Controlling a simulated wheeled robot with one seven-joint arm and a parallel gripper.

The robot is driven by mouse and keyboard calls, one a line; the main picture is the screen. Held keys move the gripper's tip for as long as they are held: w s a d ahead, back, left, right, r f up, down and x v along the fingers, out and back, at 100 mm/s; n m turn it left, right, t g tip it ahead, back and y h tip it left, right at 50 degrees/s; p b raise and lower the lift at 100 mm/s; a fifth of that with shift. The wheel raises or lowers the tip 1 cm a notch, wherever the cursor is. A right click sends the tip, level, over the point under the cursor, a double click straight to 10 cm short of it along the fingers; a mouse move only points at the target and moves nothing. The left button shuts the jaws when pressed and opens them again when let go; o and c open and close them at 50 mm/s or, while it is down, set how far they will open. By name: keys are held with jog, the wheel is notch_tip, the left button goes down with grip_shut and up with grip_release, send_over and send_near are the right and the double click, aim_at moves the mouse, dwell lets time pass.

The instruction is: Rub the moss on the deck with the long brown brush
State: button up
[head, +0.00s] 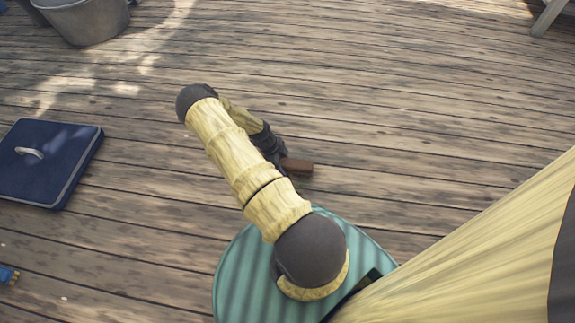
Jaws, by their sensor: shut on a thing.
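My gripper (281,162) is low over the wooden deck (430,110), beyond the bend of my arm, and is partly hidden by the arm. It is shut on a brown thing, which looks like the long brown brush (299,167). Only a short brown end of the brush shows, pointing right; the rest is hidden behind my arm and gripper. I cannot tell whether the brush touches the boards. No moss patch stands out clearly; the boards have dark mottling, and the area behind my arm is hidden.
A dark blue square cushion-like thing (60,180) with a pale handle lies at the left. A grey metal bucket (90,22) stands at the top left. A small blue object (8,275) is at the lower left edge. A grey leg (548,17) shows at the top right. The deck between is clear.

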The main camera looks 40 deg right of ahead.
aim_at(292, 163)
jog(key=shift+w+a, duration=0.15)
jog(key=shift+w, duration=0.05)
jog(key=shift+w+a+b, duration=0.6)
jog(key=shift+w+a, duration=0.6)
jog(key=shift+w, duration=0.25)
jog(key=shift+s, duration=0.1)
jog(key=shift+s+d+p, duration=0.7)
jog(key=shift+s+d, duration=0.6)
jog(key=shift+s, duration=0.2)
jog(key=shift+s+d+p, duration=0.55)
jog(key=shift+s+d, duration=0.75)
jog(key=shift+s, duration=0.25)
